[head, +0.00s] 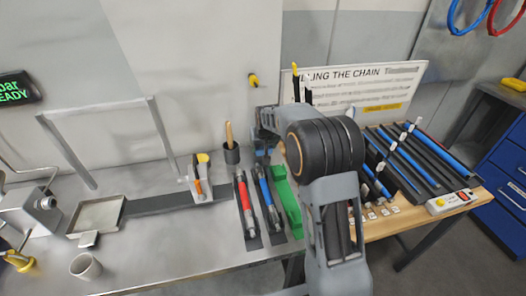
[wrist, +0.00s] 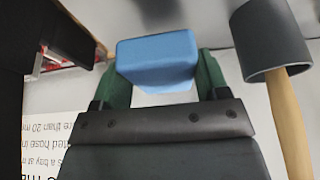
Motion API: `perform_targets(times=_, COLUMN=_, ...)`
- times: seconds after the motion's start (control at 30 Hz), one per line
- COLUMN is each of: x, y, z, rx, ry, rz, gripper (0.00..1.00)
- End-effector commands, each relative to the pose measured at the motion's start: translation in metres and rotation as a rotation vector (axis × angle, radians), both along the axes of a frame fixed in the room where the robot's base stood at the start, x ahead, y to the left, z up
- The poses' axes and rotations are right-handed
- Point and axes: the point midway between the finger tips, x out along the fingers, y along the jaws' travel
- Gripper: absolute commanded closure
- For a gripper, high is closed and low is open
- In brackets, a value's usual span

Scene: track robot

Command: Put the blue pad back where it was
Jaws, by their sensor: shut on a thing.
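The blue pad (wrist: 158,62) is a rounded blue block. In the wrist view it sits between the two green fingers of my gripper (wrist: 156,75), which is shut on it. I cannot tell whether the pad touches anything below.
A red tool (head: 246,203) and a blue tool (head: 266,198) lie on dark strips on the metal bench (head: 170,238). A green tray (head: 289,208) is at its right end. A wooden table with blue and black bars (head: 405,155) stands right. A sign (head: 365,88) stands behind.

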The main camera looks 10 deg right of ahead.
Motion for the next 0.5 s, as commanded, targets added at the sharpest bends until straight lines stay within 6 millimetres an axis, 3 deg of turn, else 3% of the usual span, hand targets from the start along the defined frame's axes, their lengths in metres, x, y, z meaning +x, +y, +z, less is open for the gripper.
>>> perform_targets(times=0.27, x=0.007, y=-0.005, z=-0.011, rx=0.000, ry=0.001, rz=0.000, gripper=0.54)
perform_targets(times=0.5, x=0.007, y=-0.004, z=-0.039, rx=0.001, ry=0.001, rz=0.000, gripper=0.54)
